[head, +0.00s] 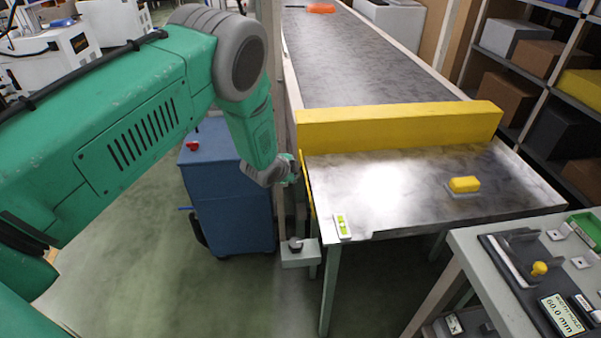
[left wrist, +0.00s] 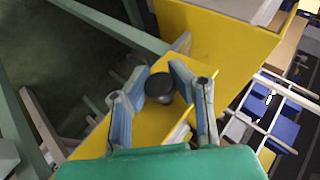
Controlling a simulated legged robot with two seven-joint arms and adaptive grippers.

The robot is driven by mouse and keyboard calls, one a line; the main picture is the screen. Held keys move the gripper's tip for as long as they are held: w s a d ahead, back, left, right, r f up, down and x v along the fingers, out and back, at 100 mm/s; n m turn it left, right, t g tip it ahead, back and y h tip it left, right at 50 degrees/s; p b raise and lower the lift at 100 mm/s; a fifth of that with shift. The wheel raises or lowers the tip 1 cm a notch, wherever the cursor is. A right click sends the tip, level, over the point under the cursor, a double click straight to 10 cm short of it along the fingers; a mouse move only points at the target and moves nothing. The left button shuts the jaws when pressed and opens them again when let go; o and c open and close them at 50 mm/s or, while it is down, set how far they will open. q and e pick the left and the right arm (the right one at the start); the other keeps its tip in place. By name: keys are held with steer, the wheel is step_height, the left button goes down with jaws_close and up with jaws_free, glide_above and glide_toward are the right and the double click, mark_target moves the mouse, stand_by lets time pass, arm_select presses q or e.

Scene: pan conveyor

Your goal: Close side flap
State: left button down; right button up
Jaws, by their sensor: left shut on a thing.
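The side flap (head: 309,190) shows in the head view as a thin yellow strip at the left edge of the metal table, seen nearly edge-on. My left gripper (head: 294,170) is beside it, on its outer side. In the left wrist view, a yellow panel (left wrist: 88,142) carries a dark round knob (left wrist: 160,88). The two fingers of my left gripper (left wrist: 160,76) are on either side of the knob, shut on it. How far the flap stands open is hard to tell. My right gripper is not in view.
A yellow bar (head: 400,126) crosses the conveyor (head: 370,70) behind the metal tabletop (head: 390,195). A yellow block (head: 464,184) lies on the tabletop. A blue cabinet (head: 230,195) stands left, below my arm. A side table (head: 480,240) with tools is at right.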

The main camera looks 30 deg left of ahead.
arm_select(q)
steer(key=shift+m+g+y, duration=0.3)
steer(key=shift+y, duration=0.1)
steer(key=shift+d+r, duration=0.15)
steer(key=shift+d, duration=0.35)
steer(key=shift+a, duration=0.25)
steer(key=c, duration=1.4)
jaws_free()
steer(key=shift+c, duration=0.2)
steer(key=shift+o, duration=0.6)
steer(key=shift+d+r, duration=0.2)
steer(key=shift+d, duration=0.05)
steer(key=v, duration=1.1)
steer(key=shift+s+d+r, duration=0.2)
steer(key=shift+d+r, duration=0.05)
steer(key=shift+r, duration=0.15)
